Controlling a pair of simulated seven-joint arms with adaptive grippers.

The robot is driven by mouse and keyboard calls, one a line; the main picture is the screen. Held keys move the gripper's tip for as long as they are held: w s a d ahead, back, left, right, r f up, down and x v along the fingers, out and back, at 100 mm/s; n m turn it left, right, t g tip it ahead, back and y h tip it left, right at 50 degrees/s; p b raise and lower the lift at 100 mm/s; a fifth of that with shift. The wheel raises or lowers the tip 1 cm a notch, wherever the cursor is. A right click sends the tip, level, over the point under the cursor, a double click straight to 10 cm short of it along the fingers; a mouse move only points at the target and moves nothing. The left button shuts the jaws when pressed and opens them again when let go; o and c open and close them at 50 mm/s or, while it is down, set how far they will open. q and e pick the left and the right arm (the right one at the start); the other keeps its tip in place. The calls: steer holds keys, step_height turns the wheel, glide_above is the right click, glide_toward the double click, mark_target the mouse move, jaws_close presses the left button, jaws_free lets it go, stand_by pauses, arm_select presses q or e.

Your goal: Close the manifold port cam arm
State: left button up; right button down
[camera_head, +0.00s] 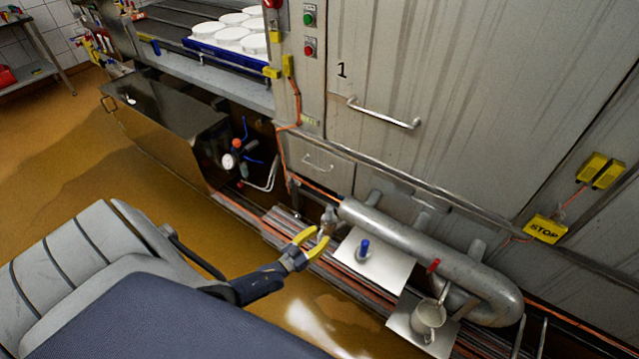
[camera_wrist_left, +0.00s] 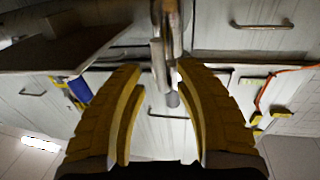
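The steel manifold pipe (camera_head: 430,249) runs low along the machine front, with a small metal port fitting (camera_head: 329,216) at its left end. My left gripper (camera_head: 320,235) has its yellow fingers spread just in front of this fitting. In the left wrist view the fingers (camera_wrist_left: 158,72) stand apart, with a narrow grey metal piece (camera_wrist_left: 171,97), possibly the cam arm, between or just beyond them. I cannot tell whether either finger touches it, nor the arm's exact angle. My right gripper is not in view.
A blue-handled valve (camera_head: 363,249) stands on a pale plate right of the gripper. A red handle (camera_head: 433,266) and a metal jug (camera_head: 428,314) are farther right. Orange cables run along the floor rails (camera_head: 262,232). A steel tank (camera_head: 165,110) stands left; wet floor (camera_head: 60,150) is open.

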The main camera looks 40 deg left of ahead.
arm_select(q)
steer(key=s+a, duration=0.2)
steer(key=s, duration=0.9)
steer(key=shift+s+f, duration=0.25)
steer(key=shift+s, duration=0.15)
steer(key=s+f+m+g+y, duration=0.1)
steer(key=s+f+g, duration=0.2)
steer(key=s+f, duration=0.35)
steer(key=s+d+f+g+y, duration=0.1)
steer(key=s+f+g, duration=0.25)
steer(key=f, duration=0.55)
steer(key=s+f+m+g+y, duration=0.1)
steer(key=s+f+g, duration=0.3)
steer(key=f, duration=0.3)
steer(key=s+d+f+g, duration=0.3)
steer(key=s+d, duration=0.4)
steer(key=s, duration=0.4)
steer(key=s+d+f+g, duration=0.3)
steer(key=s+d+f, duration=0.3)
steer(key=s, duration=0.5)
steer(key=shift+d, duration=0.4)
steer(key=shift+s+g, duration=0.1)
steer(key=shift+g, duration=0.15)
